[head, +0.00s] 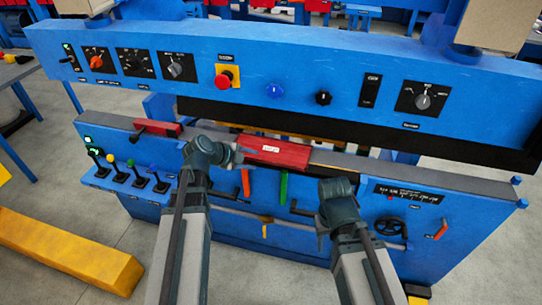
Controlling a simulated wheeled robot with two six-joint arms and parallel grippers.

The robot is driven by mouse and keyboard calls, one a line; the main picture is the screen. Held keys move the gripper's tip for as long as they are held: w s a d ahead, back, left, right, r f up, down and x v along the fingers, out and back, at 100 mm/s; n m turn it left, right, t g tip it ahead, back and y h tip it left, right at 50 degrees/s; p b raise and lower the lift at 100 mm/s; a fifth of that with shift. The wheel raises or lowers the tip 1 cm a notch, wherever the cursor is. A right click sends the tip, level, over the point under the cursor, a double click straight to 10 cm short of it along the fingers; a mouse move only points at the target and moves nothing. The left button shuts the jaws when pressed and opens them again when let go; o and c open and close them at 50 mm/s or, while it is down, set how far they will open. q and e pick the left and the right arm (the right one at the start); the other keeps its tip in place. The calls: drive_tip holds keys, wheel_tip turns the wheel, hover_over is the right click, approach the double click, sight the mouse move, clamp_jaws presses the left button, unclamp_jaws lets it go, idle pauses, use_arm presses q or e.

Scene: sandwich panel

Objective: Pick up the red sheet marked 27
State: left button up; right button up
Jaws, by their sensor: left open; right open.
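A red sheet (290,154) with a small white label lies on the grey top ledge of the blue machine, near the middle. The label's print is too small to read for sure. My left gripper (238,157) is open at the sheet's left end; I cannot tell whether it touches. My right gripper (334,186) is open and empty, in front of the ledge and below and right of the sheet. Its fingers are mostly hidden by its wrist.
A blue control beam (300,85) with knobs and a red emergency button (223,80) spans above the ledge. Another red piece (160,128) sits at the ledge's left. Several levers (138,175) stand at the left front. A yellow barrier (70,250) lies on the floor.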

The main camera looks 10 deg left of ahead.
sight(263, 161)
use_arm(q)
drive_tip(key=shift+w+d+f, duration=0.35)
drive_tip(key=shift+w+f, duration=0.1)
drive_tip(key=b+x, duration=0.3)
drive_tip(key=x, duration=0.2)
drive_tip(key=shift+d+f+b, duration=0.1)
drive_tip(key=shift+d+b, duration=0.15)
drive_tip(key=shift+b, duration=0.15)
clamp_jaws()
idle(0.9)
